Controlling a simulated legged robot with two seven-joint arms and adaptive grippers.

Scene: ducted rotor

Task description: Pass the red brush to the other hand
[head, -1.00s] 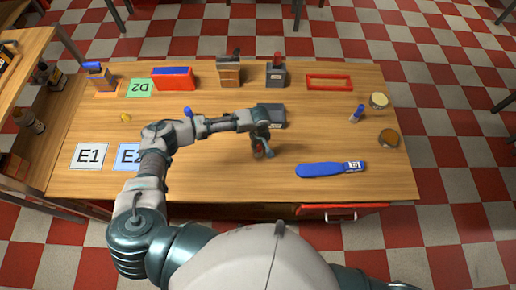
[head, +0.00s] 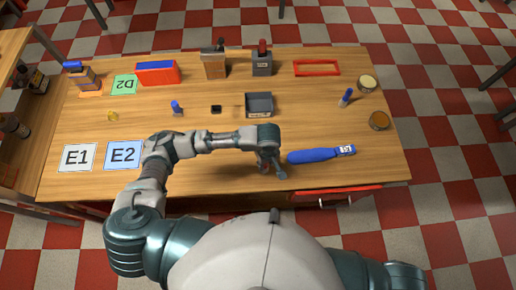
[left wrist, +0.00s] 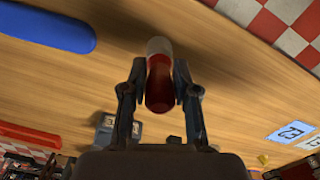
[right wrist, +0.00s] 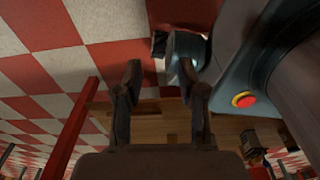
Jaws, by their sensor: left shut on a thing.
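My left gripper (head: 272,170) is over the front middle of the wooden table, left of a blue paddle-shaped thing. In the left wrist view my left gripper (left wrist: 160,78) is shut on a red, rounded thing with a pale far end, which I take as the red brush (left wrist: 159,88). It sticks out between the fingers. In the head view the brush is hidden by the gripper. My right gripper (right wrist: 159,75) shows only in the right wrist view, open and empty, low by the red and white floor and a teal part with a red button.
The blue paddle (head: 318,155) lies at front right above a red drawer (head: 335,196). Cards E1 (head: 79,157) and E2 (head: 124,154) lie at left.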

